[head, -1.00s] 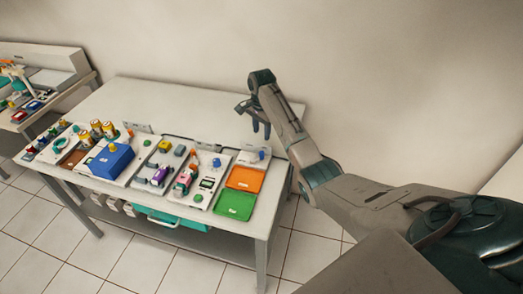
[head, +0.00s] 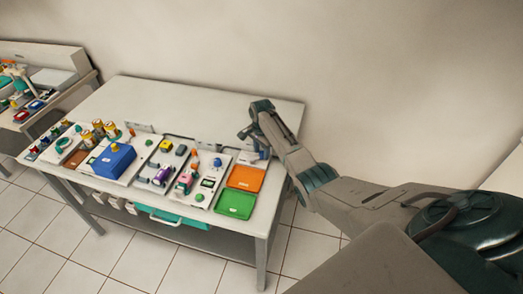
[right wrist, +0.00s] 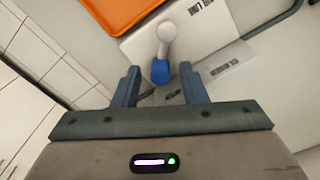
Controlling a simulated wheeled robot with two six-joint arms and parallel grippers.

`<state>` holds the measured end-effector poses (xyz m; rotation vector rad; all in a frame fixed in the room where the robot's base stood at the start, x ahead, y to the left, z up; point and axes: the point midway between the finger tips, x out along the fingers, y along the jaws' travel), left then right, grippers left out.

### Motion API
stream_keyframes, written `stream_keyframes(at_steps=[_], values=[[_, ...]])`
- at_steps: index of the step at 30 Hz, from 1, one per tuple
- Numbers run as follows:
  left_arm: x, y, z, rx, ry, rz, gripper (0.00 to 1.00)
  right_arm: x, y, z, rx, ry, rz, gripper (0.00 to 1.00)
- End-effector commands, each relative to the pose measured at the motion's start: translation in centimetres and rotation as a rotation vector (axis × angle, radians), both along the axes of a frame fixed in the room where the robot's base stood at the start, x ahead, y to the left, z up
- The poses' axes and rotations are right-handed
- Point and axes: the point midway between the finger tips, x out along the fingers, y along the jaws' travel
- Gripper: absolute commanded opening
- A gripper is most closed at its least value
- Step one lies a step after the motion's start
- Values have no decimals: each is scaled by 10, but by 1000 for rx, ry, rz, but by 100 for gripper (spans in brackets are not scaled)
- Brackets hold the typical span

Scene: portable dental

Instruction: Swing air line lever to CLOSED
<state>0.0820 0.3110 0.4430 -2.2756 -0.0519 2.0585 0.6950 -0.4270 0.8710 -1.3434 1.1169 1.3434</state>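The air line lever (right wrist: 165,40) has a pale stem and a blue end knob (right wrist: 160,71). It rises from a white panel with a small dark label in the right wrist view. My right gripper (right wrist: 160,80) is open. The knob appears between its fingertips, with a gap on each side and no visible contact. In the head view my right gripper (head: 256,142) is over the right end of the table and mostly hides the lever. My left gripper is out of view.
An orange tray (head: 246,178) and a green tray (head: 236,204) lie beside the lever panel. A blue box (head: 111,161) and several small panels fill the table front to the left. The back of the table (head: 180,105) is clear, with a wall behind.

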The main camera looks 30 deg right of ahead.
Motion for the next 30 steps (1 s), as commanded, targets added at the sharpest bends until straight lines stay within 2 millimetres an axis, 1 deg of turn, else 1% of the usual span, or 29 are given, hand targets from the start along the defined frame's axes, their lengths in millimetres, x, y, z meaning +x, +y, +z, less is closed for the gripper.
stream_keyframes(at_steps=[1,5,6,11,17,23,30], values=[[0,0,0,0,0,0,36,0,0,0,0,0,0,28],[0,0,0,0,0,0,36,0,0,0,0,0,0,3],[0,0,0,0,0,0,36,0,0,0,0,0,0,0],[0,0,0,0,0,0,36,0,0,0,0,0,4,0],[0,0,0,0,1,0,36,3,0,1,1,0,51,0],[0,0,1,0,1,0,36,8,0,1,1,-1,171,0],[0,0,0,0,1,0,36,16,2,1,0,-1,383,0]])
